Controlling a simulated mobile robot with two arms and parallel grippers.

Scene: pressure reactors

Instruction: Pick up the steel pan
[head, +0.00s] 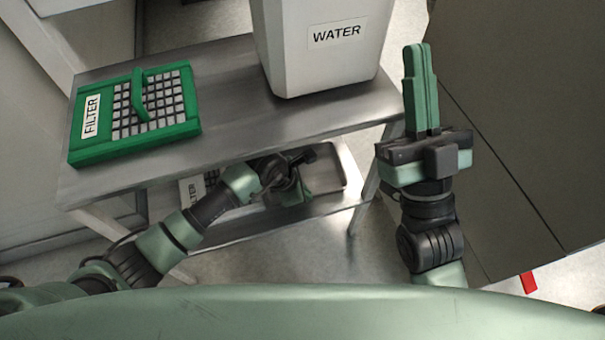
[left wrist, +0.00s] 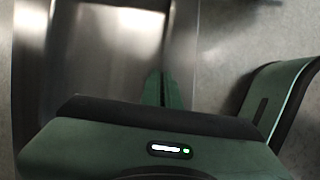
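The steel pan (head: 326,170) is a shallow grey tray with a raised rim, at the lower shelf under the steel table. Its inside and side wall fill the left part of the left wrist view (left wrist: 95,65). My left gripper (head: 298,188) reaches under the tabletop at the pan's near left part. Its green fingers (left wrist: 164,90) are close together, in line with the pan's side wall. I cannot tell whether the wall is between them. My right gripper (head: 417,75) is raised right of the table, shut and empty, away from the pan.
On the tabletop (head: 225,125) stand a green filter (head: 95,140) and a white water container (head: 310,65). Another labelled object (head: 190,190) is on the lower shelf, partly hidden by my left arm. A dark panel (head: 510,120) stands right. A table leg (head: 368,190) is close right of the pan.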

